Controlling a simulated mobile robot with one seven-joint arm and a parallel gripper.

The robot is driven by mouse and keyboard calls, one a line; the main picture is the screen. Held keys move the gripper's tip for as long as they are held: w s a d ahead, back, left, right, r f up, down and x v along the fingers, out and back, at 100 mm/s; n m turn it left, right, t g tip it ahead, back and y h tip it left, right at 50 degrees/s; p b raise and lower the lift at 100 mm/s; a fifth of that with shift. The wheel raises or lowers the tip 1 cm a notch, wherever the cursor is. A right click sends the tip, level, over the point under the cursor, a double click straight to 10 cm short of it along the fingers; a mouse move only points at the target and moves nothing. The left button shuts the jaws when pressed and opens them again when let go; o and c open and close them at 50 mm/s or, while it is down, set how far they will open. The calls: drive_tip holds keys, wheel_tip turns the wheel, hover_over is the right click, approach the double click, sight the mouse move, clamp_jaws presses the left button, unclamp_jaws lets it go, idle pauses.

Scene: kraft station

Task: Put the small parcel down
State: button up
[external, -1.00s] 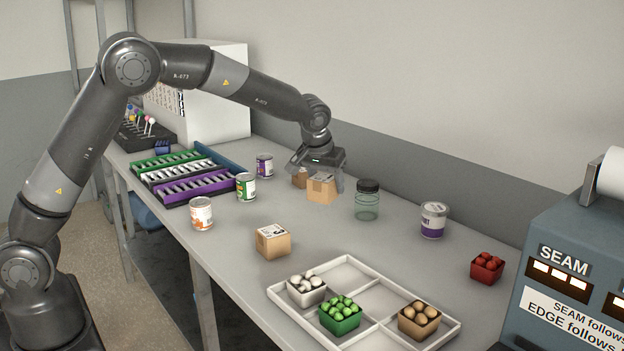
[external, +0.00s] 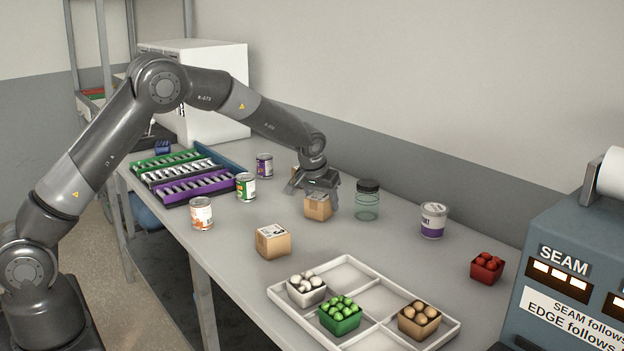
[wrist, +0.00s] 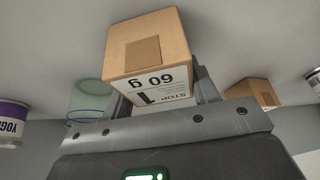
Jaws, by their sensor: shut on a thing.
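My gripper (external: 318,188) is shut on a small brown cardboard parcel (external: 317,209), pointing down over the middle of the table (external: 335,240). In the wrist view the parcel (wrist: 145,45) sits between the fingers, with a white label reading "STOP 1" and "60 g". The parcel is upright and at or just above the tabletop; I cannot tell whether it touches. Another parcel (external: 272,242) with a label stands nearer the front edge. A further parcel is mostly hidden behind my gripper and shows in the wrist view (wrist: 254,92).
A clear jar with a dark lid (external: 367,200) stands close right of the held parcel. A white divided tray (external: 366,271) with punnets lies in front. Bare table lies between parcel and tray.

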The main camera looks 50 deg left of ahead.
drive_tip(key=shift+f, duration=0.15)
drive_tip(key=o, duration=1)
